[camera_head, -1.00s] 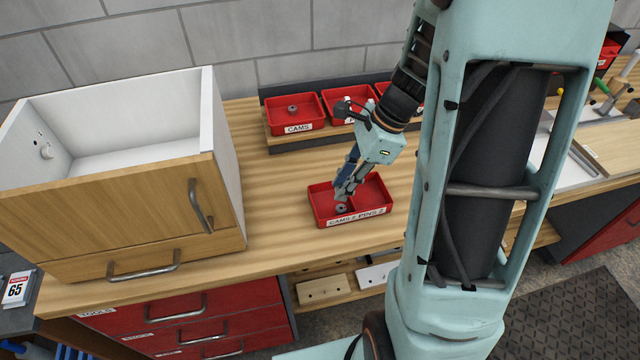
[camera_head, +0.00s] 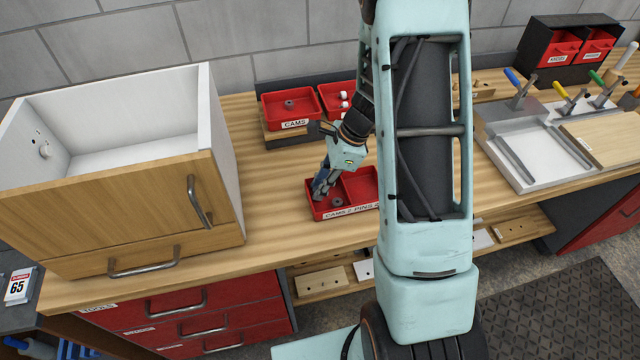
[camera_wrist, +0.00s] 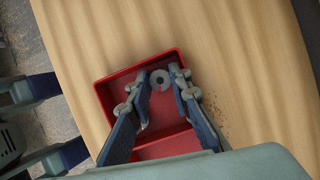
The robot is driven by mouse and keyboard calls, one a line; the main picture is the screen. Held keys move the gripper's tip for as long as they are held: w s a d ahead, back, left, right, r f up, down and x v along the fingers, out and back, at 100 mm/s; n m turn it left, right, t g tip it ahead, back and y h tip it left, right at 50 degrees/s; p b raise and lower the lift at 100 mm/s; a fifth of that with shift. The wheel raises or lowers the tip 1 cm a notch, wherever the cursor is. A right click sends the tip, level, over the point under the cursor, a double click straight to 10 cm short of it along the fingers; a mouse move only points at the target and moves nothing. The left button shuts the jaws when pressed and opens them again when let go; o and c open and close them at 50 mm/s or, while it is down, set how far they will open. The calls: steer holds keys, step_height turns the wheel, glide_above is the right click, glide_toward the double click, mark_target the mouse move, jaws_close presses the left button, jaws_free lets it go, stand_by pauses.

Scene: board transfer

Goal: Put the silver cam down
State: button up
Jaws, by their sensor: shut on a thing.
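My gripper (camera_head: 318,194) reaches down into the left compartment of a red two-part tray (camera_head: 365,212), labelled for cams and pins. In the wrist view a grey, ring-shaped silver cam (camera_wrist: 160,79) sits between the fingertips, and the gripper is shut on it. Whether the cam touches the tray floor I cannot tell.
A red bin labelled CAMS (camera_head: 291,108) stands behind, with another red bin (camera_head: 338,100) beside it. A wooden cabinet (camera_head: 110,215) stands close on the left. A white fixture (camera_head: 530,150) is at the right. Bare worktop (camera_head: 270,185) lies between cabinet and tray.

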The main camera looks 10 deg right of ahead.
steer(key=shift+f, duration=0.25)
steer(key=o, duration=0.9)
steer(key=shift+c, duration=0.2)
steer(key=shift+r, duration=0.15)
steer(key=shift+r, duration=0.2)
steer(key=v, duration=1.1)
steer(key=shift+d+r+b, duration=0.15)
steer(key=shift+r+b, duration=0.2)
steer(key=shift+r, duration=0.05)
